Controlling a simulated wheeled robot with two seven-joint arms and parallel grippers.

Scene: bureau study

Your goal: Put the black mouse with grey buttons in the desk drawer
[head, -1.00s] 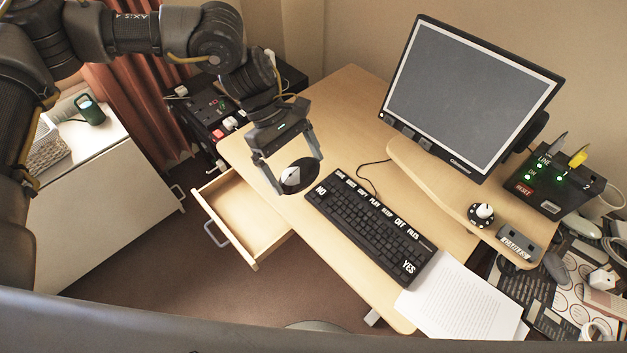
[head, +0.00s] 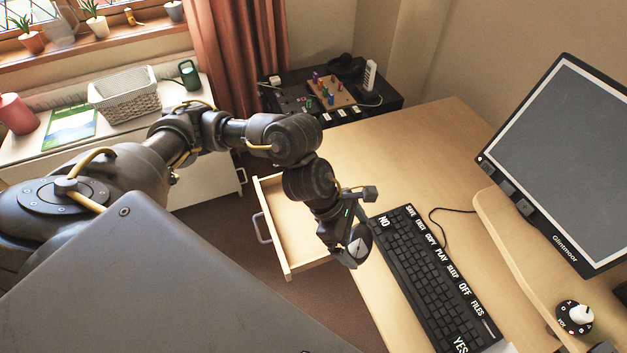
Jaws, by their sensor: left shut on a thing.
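My left gripper (head: 352,250) is shut on the black mouse with grey buttons (head: 360,241). The mouse is tilted and partly covered by the fingers. In the picture it is at the desk's left edge, beside the NO corner of the keyboard; its height above the desk is hard to tell. The desk drawer (head: 284,268) is pulled open at the desk's left side, left of the gripper, and its visible floor is bare. My left forearm and wrist hide part of the drawer's right side. My right gripper is out of view.
The black keyboard (head: 420,270) lies on the desk (head: 440,135), right of the gripper. A monitor (head: 565,150) stands on a raised shelf. A dark cabinet with a pegged board (head: 331,93) is behind the drawer. A white basket (head: 125,97) sits on the left cabinet.

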